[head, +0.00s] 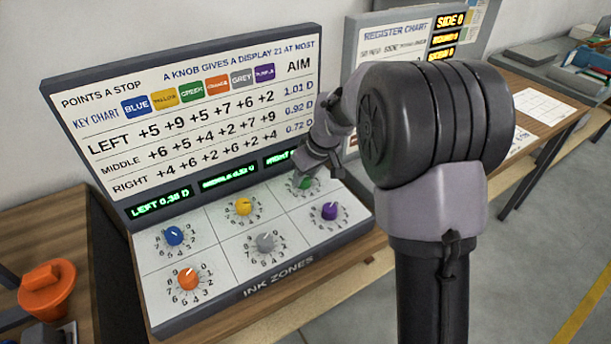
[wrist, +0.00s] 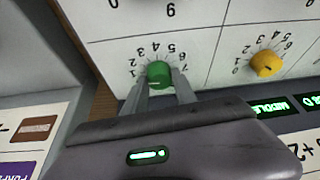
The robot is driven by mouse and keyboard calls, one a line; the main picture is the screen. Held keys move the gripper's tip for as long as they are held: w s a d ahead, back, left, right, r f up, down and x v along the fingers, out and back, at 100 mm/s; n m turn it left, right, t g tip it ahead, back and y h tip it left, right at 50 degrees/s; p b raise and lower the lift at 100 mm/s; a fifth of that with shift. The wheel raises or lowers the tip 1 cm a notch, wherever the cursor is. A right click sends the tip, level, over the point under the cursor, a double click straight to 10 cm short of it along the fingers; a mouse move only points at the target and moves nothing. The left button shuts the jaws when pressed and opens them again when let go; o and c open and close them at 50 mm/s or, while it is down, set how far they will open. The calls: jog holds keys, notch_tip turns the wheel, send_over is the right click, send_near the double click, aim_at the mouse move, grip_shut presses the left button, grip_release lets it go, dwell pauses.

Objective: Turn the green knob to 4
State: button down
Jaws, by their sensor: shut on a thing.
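The green knob (head: 306,183) is at the top right of the dial panel in the head view, partly covered by my gripper (head: 308,176). In the wrist view the green knob (wrist: 159,72) sits between the two fingertips of my gripper (wrist: 161,85), which is shut on its sides. Printed numbers ring its dial, and some are hidden by the fingers. A short pale mark shows on the knob's near side in the wrist view. I cannot tell which number the knob points to.
The yellow knob (head: 244,206), blue knob (head: 174,236), orange knob (head: 188,279), grey knob (head: 265,242) and purple knob (head: 329,211) share the panel. A key chart board (head: 190,120) with green displays stands behind. An orange object (head: 47,288) is at the far left.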

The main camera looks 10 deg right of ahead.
jog(key=m+h+p, duration=0.1)
jog(key=m, duration=0.2)
jog(key=shift+a+m, duration=0.15)
jog(key=shift+m, duration=0.15)
jog(key=m+h, duration=0.2)
jog(key=m, duration=0.1)
jog(key=shift+a+f+m+b, duration=0.1)
jog(key=shift+f+m+b, duration=0.05)
jog(key=shift+m+b, duration=0.15)
jog(key=m+b, duration=0.1)
jog(key=m, duration=0.1)
jog(key=m+h+b, duration=0.1)
jog(key=m, duration=0.1)
jog(key=shift+a+m+h, duration=0.1)
jog(key=shift+m+h, duration=0.2)
jog(key=m, duration=0.2)
jog(key=m+g+h, duration=0.1)
jog(key=m, duration=0.1)
jog(key=shift+w+g+b, duration=0.1)
jog(key=shift+g+b, duration=0.2)
jog(key=shift+b, duration=0.1)
jog(key=shift+m, duration=0.3)
jog(key=c, duration=1)
grip_release()
